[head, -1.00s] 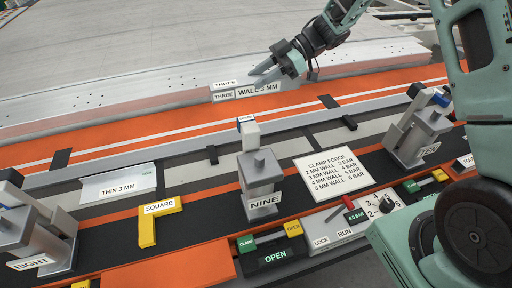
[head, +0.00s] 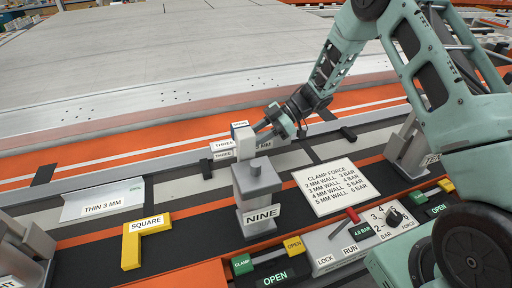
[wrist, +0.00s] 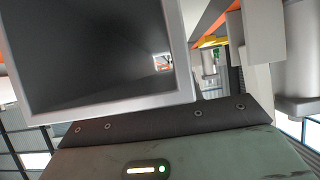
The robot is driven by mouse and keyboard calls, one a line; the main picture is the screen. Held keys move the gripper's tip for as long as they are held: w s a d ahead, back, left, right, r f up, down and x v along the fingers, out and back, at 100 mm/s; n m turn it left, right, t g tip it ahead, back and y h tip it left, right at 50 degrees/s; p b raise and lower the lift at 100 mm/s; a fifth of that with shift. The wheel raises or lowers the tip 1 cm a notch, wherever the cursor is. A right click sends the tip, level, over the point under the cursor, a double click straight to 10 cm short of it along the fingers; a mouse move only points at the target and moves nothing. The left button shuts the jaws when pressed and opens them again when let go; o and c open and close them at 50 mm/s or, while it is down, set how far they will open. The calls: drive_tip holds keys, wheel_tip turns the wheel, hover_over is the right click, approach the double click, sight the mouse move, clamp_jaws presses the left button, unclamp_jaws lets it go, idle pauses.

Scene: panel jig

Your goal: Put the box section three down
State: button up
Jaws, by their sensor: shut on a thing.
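The box section three (head: 222,149) is a short pale square tube with THREE and WALL 3 MM labels. In the head view it is behind clamp nine (head: 257,183), whose head hides part of it and its wall label. My gripper (head: 274,130) is shut on the box section from the right. Whether the tube touches the jig beneath cannot be told. In the wrist view the tube's hollow open end (wrist: 110,106) fills the upper left, close to my gripper. The yellow SQUARE stop (head: 146,238) lies left of clamp nine.
A THIN 3 MM angle piece (head: 103,200) lies at the left. A clamp force card (head: 336,186) lies right of clamp nine. A control panel (head: 360,236) with a red lever is in front. Clamp ten (head: 408,150) stands at the right, partly behind my arm. Long pale rails (head: 130,108) run behind.

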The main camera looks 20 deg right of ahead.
drive_tip(key=shift+f, duration=2)
drive_tip(key=o, duration=1.2)
drive_tip(key=shift+f, duration=0.15)
drive_tip(key=shift+c, duration=0.2)
drive_tip(key=shift+r, duration=0.25)
drive_tip(key=b+v, duration=0.1)
drive_tip(key=v, duration=1.1)
drive_tip(key=shift+d, duration=0.1)
